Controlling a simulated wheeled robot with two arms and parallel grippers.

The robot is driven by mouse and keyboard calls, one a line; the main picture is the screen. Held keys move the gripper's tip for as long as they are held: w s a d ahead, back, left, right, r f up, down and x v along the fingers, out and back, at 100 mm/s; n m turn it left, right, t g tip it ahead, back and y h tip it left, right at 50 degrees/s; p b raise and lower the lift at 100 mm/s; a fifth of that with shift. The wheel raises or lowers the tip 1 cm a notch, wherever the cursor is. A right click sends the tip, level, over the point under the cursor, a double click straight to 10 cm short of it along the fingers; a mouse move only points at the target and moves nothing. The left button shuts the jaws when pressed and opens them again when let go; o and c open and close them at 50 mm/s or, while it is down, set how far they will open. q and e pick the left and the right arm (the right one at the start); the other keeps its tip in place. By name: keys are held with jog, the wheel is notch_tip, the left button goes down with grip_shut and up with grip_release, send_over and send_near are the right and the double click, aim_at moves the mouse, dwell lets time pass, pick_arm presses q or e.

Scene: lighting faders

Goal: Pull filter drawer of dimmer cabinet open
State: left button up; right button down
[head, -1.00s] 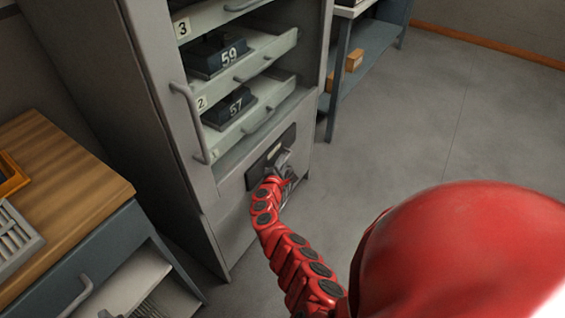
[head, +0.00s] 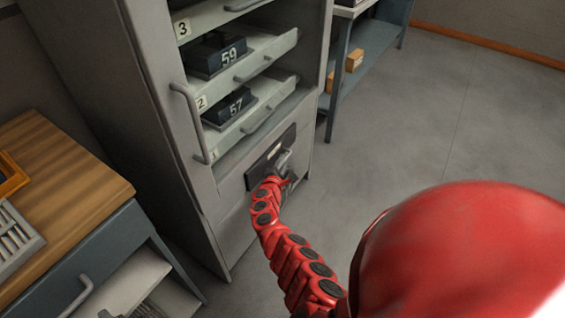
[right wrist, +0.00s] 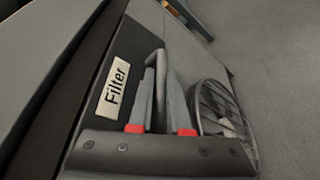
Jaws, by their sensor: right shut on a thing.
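The filter drawer is a dark panel (head: 261,172) low on the front of the grey dimmer cabinet (head: 226,232). In the right wrist view its dark front (right wrist: 131,48) carries a pale label (right wrist: 113,87) reading "Filter". Its grey bar handle (right wrist: 157,60) stands between the fingers of my right gripper (right wrist: 161,78), which is shut on it. In the head view the right gripper (head: 284,172) is at the drawer's right part, partly hidden by my red arm. I cannot tell whether the drawer stands out from the cabinet. My left gripper is not in view.
A long vertical handle (head: 189,125) is on the cabinet's left. A wood-topped bench (head: 75,165) stands left, a blue-grey shelf (head: 369,52) behind right. The floor to the right is clear.

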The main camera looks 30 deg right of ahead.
dwell(0.4)
jog(key=s+d+p, duration=0.2)
jog(key=s+d, duration=0.2)
jog(key=s, duration=0.7)
jog(key=s+d+p, duration=0.3)
jog(key=s+d, duration=0.2)
jog(key=s, duration=0.6)
jog(key=shift+d, duration=0.1)
jog(key=c, duration=1.1)
grip_release()
jog(key=shift+c, duration=0.2)
